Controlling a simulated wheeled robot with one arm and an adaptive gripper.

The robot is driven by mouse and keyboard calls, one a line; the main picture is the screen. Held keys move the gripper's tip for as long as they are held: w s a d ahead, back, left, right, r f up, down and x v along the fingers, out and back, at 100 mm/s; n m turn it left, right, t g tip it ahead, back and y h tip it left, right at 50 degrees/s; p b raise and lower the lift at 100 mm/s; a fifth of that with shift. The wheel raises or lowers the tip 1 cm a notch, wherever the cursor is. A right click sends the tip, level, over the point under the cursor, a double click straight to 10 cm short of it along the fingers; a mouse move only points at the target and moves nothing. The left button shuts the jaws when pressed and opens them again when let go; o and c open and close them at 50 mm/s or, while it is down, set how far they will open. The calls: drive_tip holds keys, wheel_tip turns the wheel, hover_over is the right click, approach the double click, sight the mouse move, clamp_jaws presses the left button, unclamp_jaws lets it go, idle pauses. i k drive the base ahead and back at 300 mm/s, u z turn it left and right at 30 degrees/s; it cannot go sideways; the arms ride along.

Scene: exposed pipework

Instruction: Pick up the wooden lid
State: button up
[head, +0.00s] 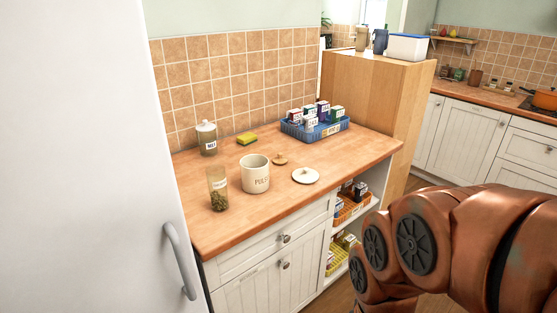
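The wooden lid (279,160) is a small round brown disc lying on the wooden countertop (225,232). It is just right of and behind the cream pot (256,178), apart from it. A white round lid with a knob (305,176) lies in front and to the right of the wooden lid. A glass jar with dark green contents (217,196) stands left of the pot, with no lid visible on it. My rust-coloured arm fills the lower right, well away from the lid. My gripper's fingers are not in view.
A lidded glass jar (206,139) and a yellow-green sponge (247,138) stand near the tiled wall. A blue basket (315,129) of small boxes sits at the back right, beside a tall wooden cabinet (377,112). The counter's front left is clear. A white door (90,160) stands at left.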

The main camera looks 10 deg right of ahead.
sight(280, 159)
drive_tip(key=u, duration=0.2)
drive_tip(key=i, duration=1.3)
drive_tip(key=u, duration=0.55)
